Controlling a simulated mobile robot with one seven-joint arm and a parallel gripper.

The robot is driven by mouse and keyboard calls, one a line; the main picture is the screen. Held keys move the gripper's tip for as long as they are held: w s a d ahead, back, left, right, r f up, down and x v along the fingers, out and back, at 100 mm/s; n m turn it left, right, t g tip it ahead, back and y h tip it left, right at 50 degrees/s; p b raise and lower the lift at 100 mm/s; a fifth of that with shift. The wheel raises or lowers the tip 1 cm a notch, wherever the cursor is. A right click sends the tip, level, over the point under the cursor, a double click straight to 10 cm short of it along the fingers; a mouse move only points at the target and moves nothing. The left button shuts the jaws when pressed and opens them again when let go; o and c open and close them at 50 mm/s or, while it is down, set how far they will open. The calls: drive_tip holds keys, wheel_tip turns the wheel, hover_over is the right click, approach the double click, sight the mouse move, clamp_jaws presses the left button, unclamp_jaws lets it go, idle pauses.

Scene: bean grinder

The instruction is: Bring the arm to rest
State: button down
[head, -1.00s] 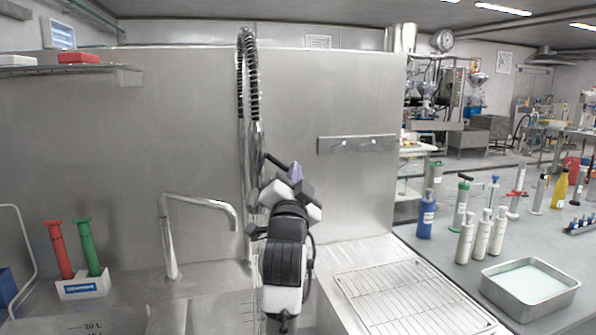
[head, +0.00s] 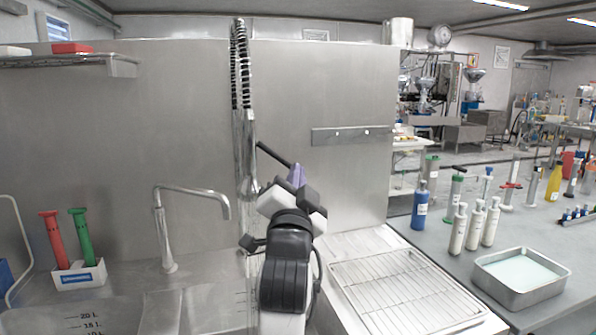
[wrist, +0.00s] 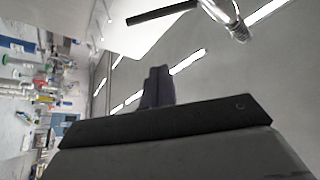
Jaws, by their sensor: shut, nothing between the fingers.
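My arm stands folded in front of the sink wall in the head view, with its black link in the lower middle. My gripper (wrist: 157,88) shows in the wrist view with its two dark fingers together and nothing between them. The wrist view looks up past the fingers to the ceiling lights. In the head view, a purple part (head: 296,175) at the top of the arm appears to be the fingers, but their gap cannot be made out there.
A tall chrome spray tap (head: 246,150) with a black lever (head: 273,155) stands close behind my arm. A smaller tap (head: 160,225) is to the left. A wire rack (head: 400,285), bottles (head: 475,225) and a metal tray (head: 520,290) are to the right.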

drive_tip(key=shift+s+a+f, duration=0.1)
drive_tip(key=shift+s+f, duration=0.15)
drive_tip(key=shift+s, duration=0.15)
